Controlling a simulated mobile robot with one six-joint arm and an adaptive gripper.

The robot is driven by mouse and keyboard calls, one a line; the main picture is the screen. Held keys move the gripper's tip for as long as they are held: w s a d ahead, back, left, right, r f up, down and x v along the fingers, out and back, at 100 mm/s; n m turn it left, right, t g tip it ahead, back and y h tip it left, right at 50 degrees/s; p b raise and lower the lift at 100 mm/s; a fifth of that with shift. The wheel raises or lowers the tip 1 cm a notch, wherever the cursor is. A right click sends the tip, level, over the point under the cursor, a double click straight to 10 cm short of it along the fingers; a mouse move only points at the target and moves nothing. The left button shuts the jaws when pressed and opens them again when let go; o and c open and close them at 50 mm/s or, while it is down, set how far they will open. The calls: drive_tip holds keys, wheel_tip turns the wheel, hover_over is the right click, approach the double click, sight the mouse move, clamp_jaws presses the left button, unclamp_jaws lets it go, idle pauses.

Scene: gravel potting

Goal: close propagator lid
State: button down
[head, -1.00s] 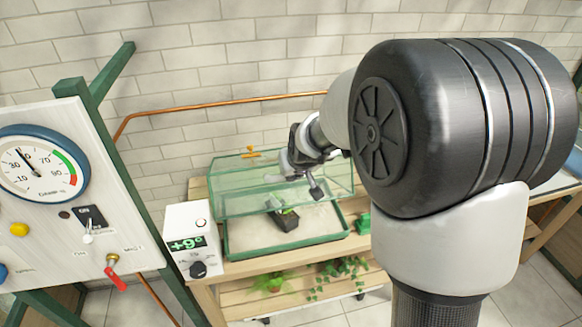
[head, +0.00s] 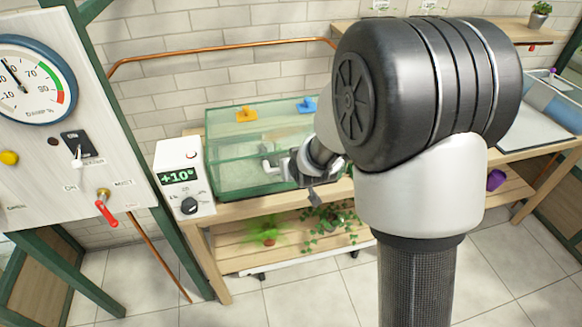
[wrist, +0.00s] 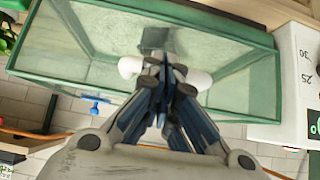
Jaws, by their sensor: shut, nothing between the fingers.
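The propagator (head: 225,187) is a green-framed clear box on the wooden bench. Its clear lid (head: 222,135) is down over the tray in the head view; whether its front edge is fully seated cannot be told. A white handle (head: 267,170) is on the lid's front. My gripper (head: 290,167) is shut and empty at the front of the lid, close by the handle. In the wrist view, my gripper (wrist: 165,72) covers the middle of the white handle (wrist: 199,79), whose ends show on both sides. Contact cannot be told. The pot inside is hidden.
An orange knob (head: 246,114) and a blue knob (head: 307,104) show at the lid's top. A white controller box (head: 183,178) reading +10 stands close on the left. Plants (head: 332,215) sit on the lower shelf. The wall with a copper pipe (head: 220,51) is behind.

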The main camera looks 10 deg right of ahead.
drive_tip(key=shift+f, duration=0.1)
idle(0.3)
wheel_tip(320, 180, up, 4)
drive_tip(key=w+r+p, duration=0.1)
drive_tip(key=p, duration=0.2)
drive_tip(key=s+f, duration=0.2)
drive_tip(key=s, duration=0.8)
drive_tip(key=s+r+g, duration=0.2)
drive_tip(key=s+r, duration=0.5)
drive_tip(key=s, duration=0.5)
drive_tip(key=s+r+g, duration=0.2)
drive_tip(key=s+r, duration=0.6)
drive_tip(key=s, duration=0.5)
drive_tip(key=shift+s+a+p, duration=0.15)
drive_tip(key=shift+a+p, duration=0.1)
drive_tip(key=shift+p, duration=0.05)
